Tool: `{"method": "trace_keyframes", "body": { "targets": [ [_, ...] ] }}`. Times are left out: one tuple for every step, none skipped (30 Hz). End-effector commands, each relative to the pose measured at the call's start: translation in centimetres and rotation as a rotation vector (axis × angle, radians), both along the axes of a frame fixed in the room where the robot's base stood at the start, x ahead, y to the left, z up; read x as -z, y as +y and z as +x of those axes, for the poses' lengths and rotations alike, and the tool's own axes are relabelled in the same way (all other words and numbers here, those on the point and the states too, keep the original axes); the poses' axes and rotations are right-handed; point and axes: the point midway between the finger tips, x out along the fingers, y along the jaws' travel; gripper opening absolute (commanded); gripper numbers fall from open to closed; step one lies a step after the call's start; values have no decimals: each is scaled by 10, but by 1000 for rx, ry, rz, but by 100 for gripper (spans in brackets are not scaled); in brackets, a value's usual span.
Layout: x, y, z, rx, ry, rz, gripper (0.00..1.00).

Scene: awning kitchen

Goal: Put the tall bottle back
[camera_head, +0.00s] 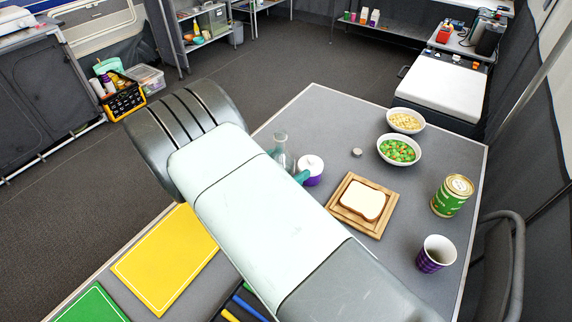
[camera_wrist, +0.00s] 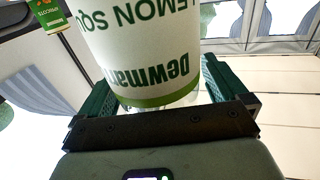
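The tall bottle (camera_head: 279,142) is clear glass and looks upright in the head view, with its lower part hidden behind my arm. In the wrist view, the bottle (camera_wrist: 145,55) fills the space before the palm, with a white and green "Dewmar" lemon squash label upside down. My gripper (camera_wrist: 160,90) has its two teal fingers on either side of the bottle's clear glass part beside the label. Whether both fingers press on the glass is unclear.
Around are a board with bread (camera_head: 342,211), two bowls (camera_head: 398,150), a green can (camera_head: 452,196) and a purple cup (camera_head: 436,254). Yellow (camera_head: 165,258) and green boards lie at the lower left. The purple jar stands close to the fingers. Bare tabletop shows above the bottle.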

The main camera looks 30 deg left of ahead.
Motion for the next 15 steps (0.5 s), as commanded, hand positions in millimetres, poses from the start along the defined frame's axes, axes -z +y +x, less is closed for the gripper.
{"method": "trace_keyframes", "body": {
  "targets": [
    [0,0,0,0,0,0,100],
    [0,0,0,0,0,0,100],
    [0,0,0,0,0,0,100],
    [0,0,0,0,0,0,100],
    [0,0,0,0,0,0,100],
    [-2,0,0,0,0,0,100],
    [-3,0,0,0,0,0,100],
    [-4,1,-1,-1,0,0,100],
    [-3,2,-6,-2,1,0,100],
    [-3,3,-10,-2,2,1,100],
    [-3,4,-14,-2,2,1,100],
    [-3,7,-22,-3,2,1,100],
    [-3,8,-28,-4,2,1,100],
    [-3,10,-34,-4,2,0,100],
    [-3,12,-42,-3,1,0,100]
  ]
}}
